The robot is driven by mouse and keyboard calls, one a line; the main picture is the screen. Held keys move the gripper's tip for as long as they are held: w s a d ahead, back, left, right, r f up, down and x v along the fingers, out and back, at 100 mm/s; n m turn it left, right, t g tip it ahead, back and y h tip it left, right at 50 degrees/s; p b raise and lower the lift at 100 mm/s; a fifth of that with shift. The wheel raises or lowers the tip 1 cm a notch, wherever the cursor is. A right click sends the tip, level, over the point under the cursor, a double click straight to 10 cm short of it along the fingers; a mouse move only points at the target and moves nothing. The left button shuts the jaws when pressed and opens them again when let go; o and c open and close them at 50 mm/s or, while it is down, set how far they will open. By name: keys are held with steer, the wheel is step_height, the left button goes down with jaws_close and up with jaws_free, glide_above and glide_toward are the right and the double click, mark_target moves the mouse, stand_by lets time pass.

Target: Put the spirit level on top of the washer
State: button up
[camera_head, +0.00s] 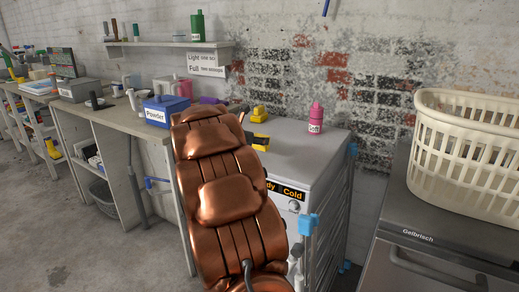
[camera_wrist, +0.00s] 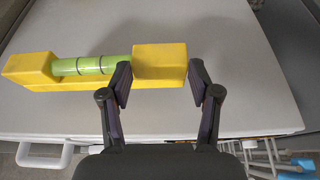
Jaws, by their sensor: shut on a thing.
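The spirit level (camera_wrist: 100,68) is a yellow bar with a green vial in its middle. In the wrist view my gripper (camera_wrist: 160,72) is shut on its right-hand block, one finger on each side. The level lies across the view over the pale top of the washer (camera_wrist: 240,60); I cannot tell whether it touches. In the head view the washer (camera_head: 300,154) stands in the middle, and my copper arm hides its left part and most of my gripper. A yellow part (camera_head: 261,141) shows beside the arm, above the washer top.
A pink bottle (camera_head: 315,120) and another yellow item (camera_head: 259,113) show at the washer's back. A blue powder box (camera_head: 166,112) is on the left counter. A cream basket (camera_head: 465,150) stands on the right-hand machine. A rack with blue clips (camera_head: 309,223) is beside the washer.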

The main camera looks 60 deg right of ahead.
mark_target(260, 147)
steer(key=shift+s+d, duration=0.15)
steer(key=shift+d, duration=0.3)
steer(key=shift+s+d+f+b, duration=0.1)
steer(key=shift+f+b, duration=0.1)
steer(key=shift+f, duration=0.4)
steer(key=shift+w+d+f+b, duration=0.15)
steer(key=shift+f+b, duration=0.1)
steer(key=shift+f, duration=0.4)
steer(key=shift+s+d+f+b, duration=0.1)
steer(key=shift+s+f+b, duration=0.1)
steer(key=shift+f, duration=0.4)
steer(key=o, duration=1.3)
steer(key=shift+f, duration=0.1)
steer(key=shift+c, duration=0.2)
steer(key=shift+a+r, duration=0.2)
steer(key=shift+r, duration=0.05)
steer(key=p+v, duration=0.1)
steer(key=v, duration=1)
steer(key=shift+a, duration=0.3)
steer(key=shift+s, duration=0.1)
